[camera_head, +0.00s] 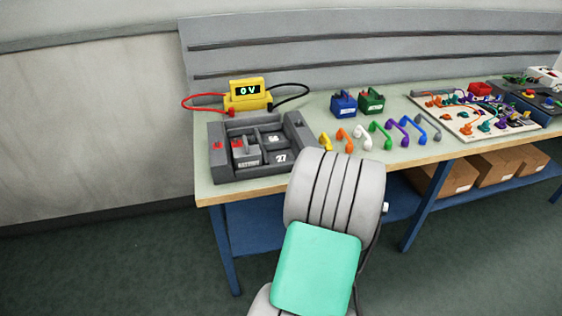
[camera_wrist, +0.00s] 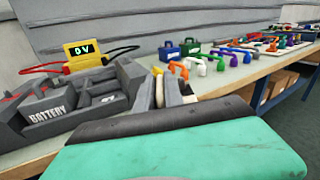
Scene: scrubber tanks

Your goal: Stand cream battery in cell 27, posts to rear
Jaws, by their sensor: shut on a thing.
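My gripper (camera_wrist: 162,91) shows in the wrist view as narrow grey fingers closed on a cream-coloured piece (camera_wrist: 160,90). This looks like part of the cream battery; its body and posts are hidden. In the head view my arm hides the gripper. The dark grey tray (camera_head: 222,170) stands at the bench's left end. Cell 27 (camera_head: 281,158) is its front right cell and is empty, its white number visible on the floor. In the wrist view cell 27 (camera_wrist: 108,98) lies left of my fingers.
A grey battery (camera_head: 246,153) stands in the tray's left cell. Cell 56 (camera_head: 273,139) is empty behind 27. A yellow meter (camera_head: 248,95) reading 0 V stands behind. Blue (camera_head: 344,103) and green (camera_head: 371,100) batteries stand farther right, behind several coloured links (camera_head: 377,133).

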